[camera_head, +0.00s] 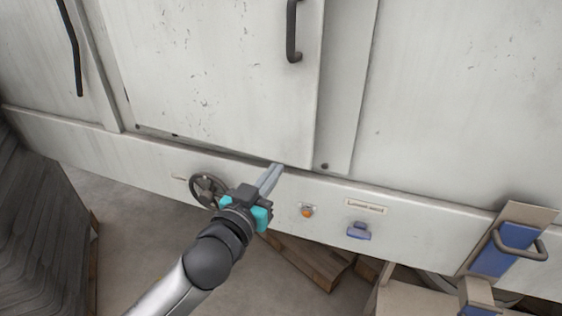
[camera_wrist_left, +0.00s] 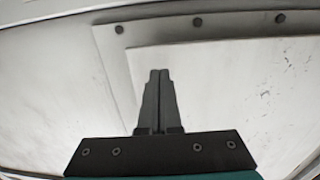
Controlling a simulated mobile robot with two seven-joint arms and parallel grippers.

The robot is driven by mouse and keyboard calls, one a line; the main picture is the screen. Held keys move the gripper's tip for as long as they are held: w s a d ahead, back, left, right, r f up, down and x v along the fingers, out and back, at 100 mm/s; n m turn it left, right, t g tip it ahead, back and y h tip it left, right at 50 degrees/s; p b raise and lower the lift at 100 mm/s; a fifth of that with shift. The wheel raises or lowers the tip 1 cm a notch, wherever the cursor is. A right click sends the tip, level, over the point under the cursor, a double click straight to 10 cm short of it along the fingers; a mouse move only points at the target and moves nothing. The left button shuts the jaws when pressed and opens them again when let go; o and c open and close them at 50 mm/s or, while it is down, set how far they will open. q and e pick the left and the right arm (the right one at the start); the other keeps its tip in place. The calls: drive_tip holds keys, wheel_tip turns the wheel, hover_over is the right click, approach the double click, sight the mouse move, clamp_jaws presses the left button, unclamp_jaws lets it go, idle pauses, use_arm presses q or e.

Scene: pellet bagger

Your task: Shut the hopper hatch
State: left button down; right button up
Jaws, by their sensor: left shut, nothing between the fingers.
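The hopper hatch appears to be the large scuffed white panel (camera_head: 215,75) with a black bar handle (camera_head: 293,30) near its right edge. Its lower right corner lies just above my left gripper. Whether the panel sits flush or slightly ajar, I cannot tell. My left gripper (camera_head: 277,168) is shut and empty, its fingertips close to that lower edge; contact is unclear. In the left wrist view, the closed fingers (camera_wrist_left: 158,74) point at a white panel (camera_wrist_left: 225,85) beside a bolted strip (camera_wrist_left: 197,22). My right gripper is out of view.
Below the hatch runs a white ledge with a dark handwheel (camera_head: 207,190), an orange button (camera_head: 307,211) and a blue knob (camera_head: 358,231). A blue-and-tan part with a grey handle (camera_head: 520,243) stands at right. Wooden pallet boards (camera_head: 305,262) lie on the floor.

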sight(288, 152)
use_arm(q)
drive_tip(key=shift+x, duration=2)
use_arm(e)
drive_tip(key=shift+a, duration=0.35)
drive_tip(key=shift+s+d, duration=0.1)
use_arm(q)
drive_tip(key=shift+w+d, duration=0.15)
drive_tip(key=shift+w, duration=0.2)
drive_tip(key=w+b, duration=0.1)
drive_tip(key=w+d+n+y+b, duration=0.1)
drive_tip(key=w, duration=0.1)
drive_tip(key=shift+d+f+t, duration=0.1)
drive_tip(key=shift+t, duration=0.2)
drive_tip(key=shift+y, duration=0.3)
drive_tip(key=shift+r, duration=0.45)
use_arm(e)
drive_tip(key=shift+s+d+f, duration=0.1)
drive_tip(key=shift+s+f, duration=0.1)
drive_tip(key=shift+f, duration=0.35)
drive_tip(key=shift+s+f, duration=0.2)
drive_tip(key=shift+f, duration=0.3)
